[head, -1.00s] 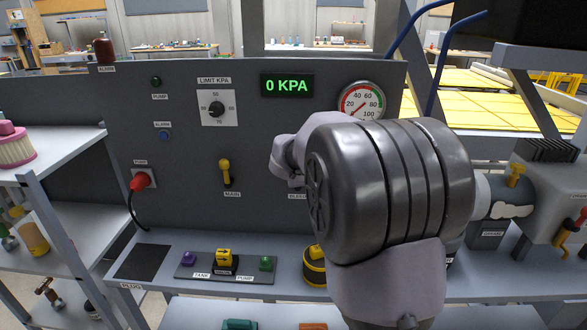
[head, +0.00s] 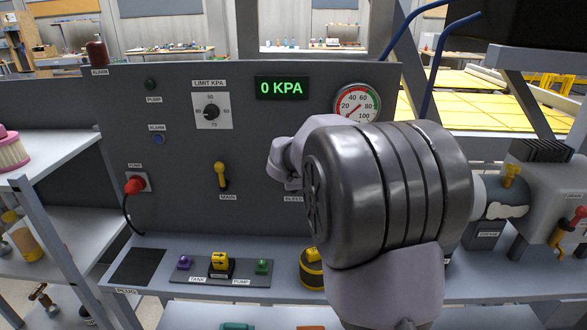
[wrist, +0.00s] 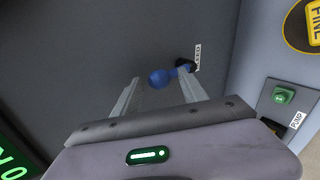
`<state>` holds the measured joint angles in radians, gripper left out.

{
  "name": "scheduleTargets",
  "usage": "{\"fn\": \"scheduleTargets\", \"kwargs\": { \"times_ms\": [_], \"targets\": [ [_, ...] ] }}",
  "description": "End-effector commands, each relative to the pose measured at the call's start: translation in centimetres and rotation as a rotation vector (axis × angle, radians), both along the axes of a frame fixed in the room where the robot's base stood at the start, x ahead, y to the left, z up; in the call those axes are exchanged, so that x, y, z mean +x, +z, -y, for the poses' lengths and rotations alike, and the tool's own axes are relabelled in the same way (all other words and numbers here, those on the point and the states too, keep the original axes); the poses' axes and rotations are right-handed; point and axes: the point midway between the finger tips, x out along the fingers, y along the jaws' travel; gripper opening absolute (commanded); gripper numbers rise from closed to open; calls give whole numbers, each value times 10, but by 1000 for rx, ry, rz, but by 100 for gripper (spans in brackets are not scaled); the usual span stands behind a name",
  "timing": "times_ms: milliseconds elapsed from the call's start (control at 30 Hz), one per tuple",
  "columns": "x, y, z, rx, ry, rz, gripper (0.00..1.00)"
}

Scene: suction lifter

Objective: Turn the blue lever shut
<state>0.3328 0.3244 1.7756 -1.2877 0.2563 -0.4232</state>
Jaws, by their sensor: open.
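The blue lever (wrist: 160,79) shows in the wrist view as a round blue knob on a short arm, joined to a dark pivot on the grey panel beside the BLEED label (wrist: 197,58). My gripper (wrist: 158,76) is open, and the knob appears between its two fingertips. I cannot tell whether either finger touches it. In the head view my arm hides the lever and most of the gripper; only the BLEED label (head: 294,199) shows beside the arm.
The panel carries a yellow MAIN switch (head: 221,175), a red plug (head: 135,185), a limit dial (head: 211,112), a gauge (head: 357,104) and a display (head: 281,88) reading 0 KPA. On the ledge below stand a yellow-black knob (head: 312,270) and a green button (head: 262,267).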

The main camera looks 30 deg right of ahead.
Motion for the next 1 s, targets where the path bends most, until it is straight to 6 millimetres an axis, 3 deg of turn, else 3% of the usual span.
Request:
{"fn": "scheduleTargets", "kwargs": {
  "times_ms": [167, 400, 600, 1000],
  "targets": [
    [-22, 21, -14, -1, 1, 3, 50],
    [-78, 69, -52, -1, 1, 4, 50],
    [-110, 93, -73, 0, 1, 2, 50],
    [-120, 96, -79, 1, -1, 0, 50]
  ]
}}
